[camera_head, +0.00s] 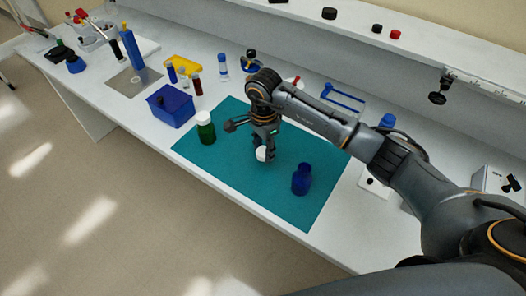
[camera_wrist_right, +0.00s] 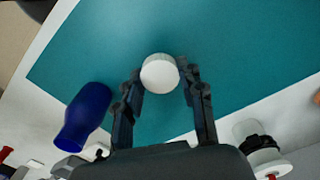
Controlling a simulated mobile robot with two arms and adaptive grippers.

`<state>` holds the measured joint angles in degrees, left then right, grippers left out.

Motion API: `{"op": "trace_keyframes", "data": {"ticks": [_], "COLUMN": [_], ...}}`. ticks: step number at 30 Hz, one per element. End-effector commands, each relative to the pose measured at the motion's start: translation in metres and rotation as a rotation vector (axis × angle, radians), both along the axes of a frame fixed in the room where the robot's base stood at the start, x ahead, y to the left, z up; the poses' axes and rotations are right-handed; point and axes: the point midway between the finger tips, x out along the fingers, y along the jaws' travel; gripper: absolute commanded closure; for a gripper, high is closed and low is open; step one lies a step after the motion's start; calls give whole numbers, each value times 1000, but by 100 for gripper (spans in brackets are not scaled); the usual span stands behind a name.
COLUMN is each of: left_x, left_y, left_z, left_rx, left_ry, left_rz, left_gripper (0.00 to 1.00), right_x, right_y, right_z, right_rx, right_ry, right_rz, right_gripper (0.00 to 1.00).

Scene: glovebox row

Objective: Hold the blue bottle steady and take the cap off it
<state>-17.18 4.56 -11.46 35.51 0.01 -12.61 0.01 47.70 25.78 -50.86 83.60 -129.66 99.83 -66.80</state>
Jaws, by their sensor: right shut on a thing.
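The blue bottle (camera_head: 302,180) stands on the teal mat, with no cap seen on its neck and no gripper on it. It also shows left of my fingers in the right wrist view (camera_wrist_right: 82,118). My right gripper (camera_head: 263,148) points down over the mat, left of the bottle and apart from it. It is shut on a round white cap (camera_wrist_right: 160,72), held between the fingertips; the cap also shows below the fingers in the head view (camera_head: 261,154). I cannot tell whether the cap touches the mat. My left gripper is in neither view.
The teal mat (camera_head: 240,177) has bare room around the bottle. A green bottle with a white cap (camera_head: 205,127) stands at its left edge. A blue bin (camera_head: 172,108), small tubes (camera_head: 196,85) and a yellow rack (camera_head: 184,65) stand behind. My right arm crosses the table's right side.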

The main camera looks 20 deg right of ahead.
Motion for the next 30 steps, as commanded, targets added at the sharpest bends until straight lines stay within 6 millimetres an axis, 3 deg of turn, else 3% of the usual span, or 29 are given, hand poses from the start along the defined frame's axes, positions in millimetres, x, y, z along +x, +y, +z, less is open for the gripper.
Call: {"op": "trace_keyframes", "data": {"ticks": [12, 23, 24, 27, 30], "left_x": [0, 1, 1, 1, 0], "left_y": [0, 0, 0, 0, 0], "left_z": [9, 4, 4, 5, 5], "left_rx": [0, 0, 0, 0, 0], "left_ry": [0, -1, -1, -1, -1], "left_rz": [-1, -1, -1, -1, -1], "left_gripper": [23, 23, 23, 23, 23], "right_x": [7, 8, 8, 8, 8], "right_y": [-1, -1, -1, -1, -1], "right_z": [-40, -45, -44, -43, -43], "right_rx": [0, -1, -1, 0, 0], "right_ry": [2, 0, -1, 0, 0], "right_rz": [1, 1, 1, 1, 1], "right_gripper": [99, 99, 59, 39, 39]}}
